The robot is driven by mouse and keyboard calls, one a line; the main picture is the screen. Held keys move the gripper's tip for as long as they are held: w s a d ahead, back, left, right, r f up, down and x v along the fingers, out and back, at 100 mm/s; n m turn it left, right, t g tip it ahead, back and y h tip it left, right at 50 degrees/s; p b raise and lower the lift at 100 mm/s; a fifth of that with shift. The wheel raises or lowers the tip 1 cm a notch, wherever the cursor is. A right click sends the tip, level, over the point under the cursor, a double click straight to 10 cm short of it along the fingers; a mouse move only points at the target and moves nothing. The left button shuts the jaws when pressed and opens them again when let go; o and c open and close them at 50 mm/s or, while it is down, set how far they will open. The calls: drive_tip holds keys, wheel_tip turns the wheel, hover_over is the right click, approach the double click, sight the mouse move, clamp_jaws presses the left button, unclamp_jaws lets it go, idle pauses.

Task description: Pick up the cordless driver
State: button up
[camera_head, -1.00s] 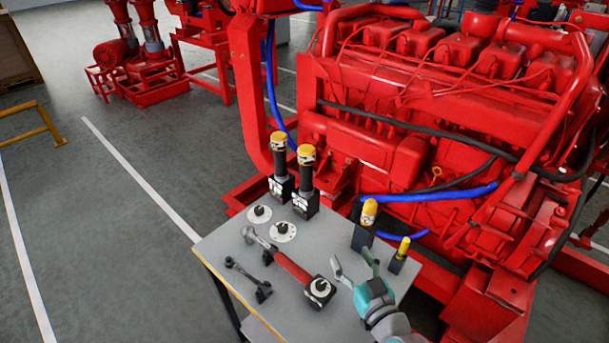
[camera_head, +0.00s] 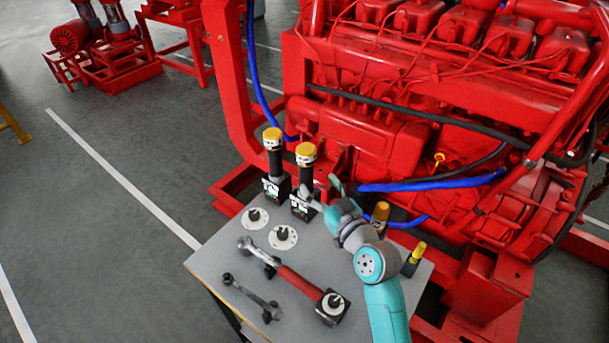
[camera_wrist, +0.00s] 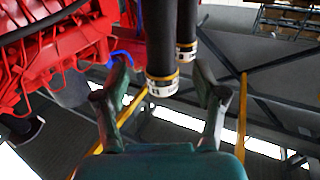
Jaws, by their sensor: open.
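Two tall black tools with yellow and white tops stand upright at the back left of the table; they look like cordless drivers. The right one (camera_head: 305,173) is nearest my gripper, and the left one (camera_head: 274,160) is beside it. My gripper (camera_head: 322,188) is open and empty, just right of the right driver. In the wrist view, the nearer driver (camera_wrist: 160,45) shows between the open fingers (camera_wrist: 165,88), beyond the tips as far as I can tell; contact is not clear. The other driver (camera_wrist: 187,40) is behind it to the right.
The grey table (camera_head: 215,262) also holds two white discs with black knobs, a wrench (camera_head: 252,297), a red-handled tool (camera_head: 300,284) and two shorter yellow-topped items (camera_head: 380,212) on the right. A large red engine (camera_head: 400,130) stands close behind the table.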

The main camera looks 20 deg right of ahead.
sight(310, 173)
drive_tip(key=shift+w+a, duration=0.25)
drive_tip(key=shift+w, duration=0.95)
drive_tip(key=shift+w+a, duration=0.2)
drive_tip(key=shift+w, duration=1)
drive_tip(key=shift+w+a, duration=0.25)
drive_tip(key=shift+w, duration=0.95)
drive_tip(key=shift+r, duration=0.1)
clamp_jaws()
